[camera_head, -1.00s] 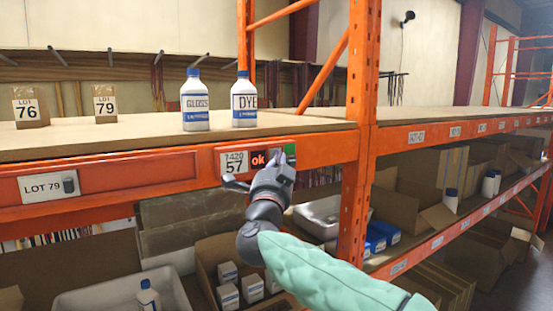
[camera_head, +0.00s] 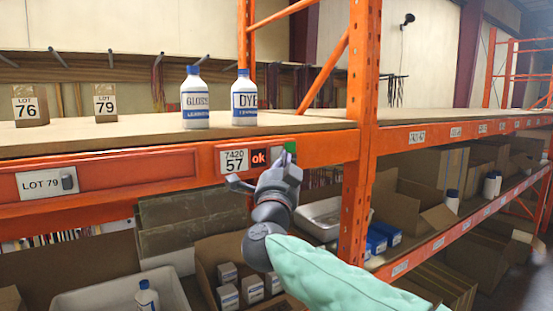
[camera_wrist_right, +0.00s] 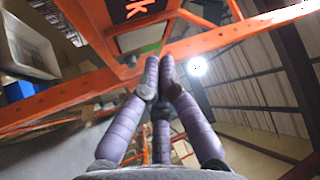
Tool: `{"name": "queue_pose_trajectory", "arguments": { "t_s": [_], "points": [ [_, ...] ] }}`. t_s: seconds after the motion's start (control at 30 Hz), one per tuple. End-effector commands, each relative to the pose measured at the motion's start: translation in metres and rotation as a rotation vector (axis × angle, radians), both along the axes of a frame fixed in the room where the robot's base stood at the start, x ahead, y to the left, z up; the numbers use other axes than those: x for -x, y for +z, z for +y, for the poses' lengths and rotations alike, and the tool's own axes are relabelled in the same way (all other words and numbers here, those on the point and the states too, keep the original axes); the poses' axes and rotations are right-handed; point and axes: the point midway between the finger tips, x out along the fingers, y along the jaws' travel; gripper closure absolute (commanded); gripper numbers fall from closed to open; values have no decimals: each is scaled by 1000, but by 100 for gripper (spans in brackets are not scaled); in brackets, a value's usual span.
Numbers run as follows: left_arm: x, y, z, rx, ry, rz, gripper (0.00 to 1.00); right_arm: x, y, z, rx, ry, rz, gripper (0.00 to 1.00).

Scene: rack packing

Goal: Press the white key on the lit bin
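A bin display panel is fixed to the orange shelf beam, with a white label (camera_head: 234,161) reading 7420 57, a red lit "ok" square (camera_head: 259,158) and a green patch (camera_head: 290,148). The red "ok" also shows in the right wrist view (camera_wrist_right: 135,8), with a thin green strip (camera_wrist_right: 153,48) near the fingertips. My right gripper (camera_head: 288,160) is at the panel's right end, just below the green patch. In the right wrist view its purple fingers (camera_wrist_right: 158,64) come together at the tips, holding nothing visible. I cannot tell touching from apart. No white key is distinguishable; fingers may hide it. My left gripper is out of view.
A GLOSS bottle (camera_head: 195,100) and a DYE bottle (camera_head: 244,101) stand on the shelf above. An orange upright (camera_head: 357,130) rises right of my gripper. Open boxes and a white tub (camera_head: 125,292) fill the lower shelf.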

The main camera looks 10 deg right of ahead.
Motion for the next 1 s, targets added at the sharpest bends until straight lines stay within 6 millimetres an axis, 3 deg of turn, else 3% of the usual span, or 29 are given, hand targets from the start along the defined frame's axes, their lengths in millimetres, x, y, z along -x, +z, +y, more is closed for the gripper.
{"name": "queue_pose_trajectory", "arguments": {
  "t_s": [0.5,1.0],
  "points": [
    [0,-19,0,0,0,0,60,39,-1,-14,0,1,-1,100],
    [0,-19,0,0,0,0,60,40,0,-15,-1,0,0,100]
  ]
}}
